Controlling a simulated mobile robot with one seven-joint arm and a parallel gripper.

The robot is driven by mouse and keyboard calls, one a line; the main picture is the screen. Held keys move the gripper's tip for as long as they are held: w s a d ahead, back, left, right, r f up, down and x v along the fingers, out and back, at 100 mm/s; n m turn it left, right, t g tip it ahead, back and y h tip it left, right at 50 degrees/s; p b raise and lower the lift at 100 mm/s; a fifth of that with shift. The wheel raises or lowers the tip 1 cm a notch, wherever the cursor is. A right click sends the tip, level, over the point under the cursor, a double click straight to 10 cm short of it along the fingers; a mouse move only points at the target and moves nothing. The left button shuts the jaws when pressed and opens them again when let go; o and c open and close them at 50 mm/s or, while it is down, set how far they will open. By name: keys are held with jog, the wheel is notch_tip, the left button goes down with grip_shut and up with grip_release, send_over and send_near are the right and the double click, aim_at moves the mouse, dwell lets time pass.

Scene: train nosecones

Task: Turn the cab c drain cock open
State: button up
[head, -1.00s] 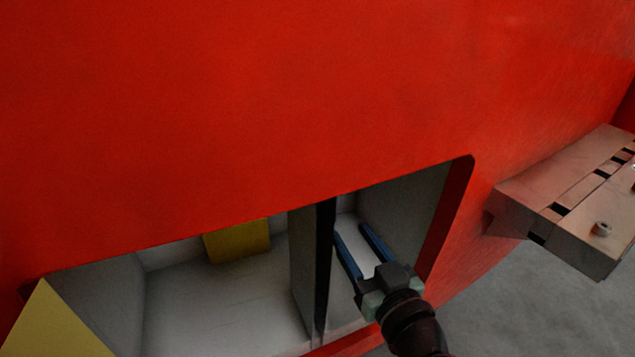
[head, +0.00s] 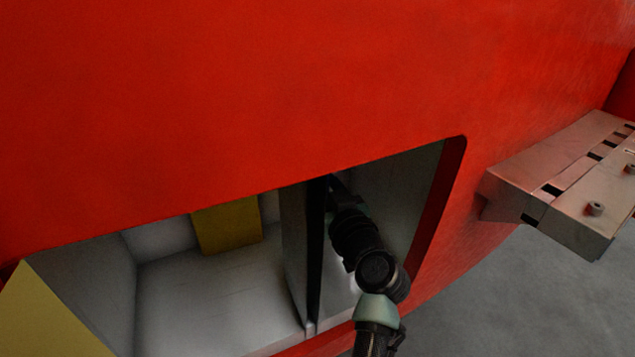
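My arm reaches into the right-hand compartment of the opening in the red nosecone (head: 250,110). My gripper's fingers are hidden behind the upper edge of the opening and by my own wrist, so I cannot see whether they are open or shut. No drain cock shows in the head view; the deeper part of the right compartment is hidden by the red shell and my arm.
A grey divider (head: 296,240) with a dark edge stands close to the left of my arm. The left compartment holds a yellow block (head: 228,226) at the back. A yellow panel (head: 45,318) is at lower left. A metal coupler (head: 560,185) juts out at right.

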grip_shut()
dwell(1.4)
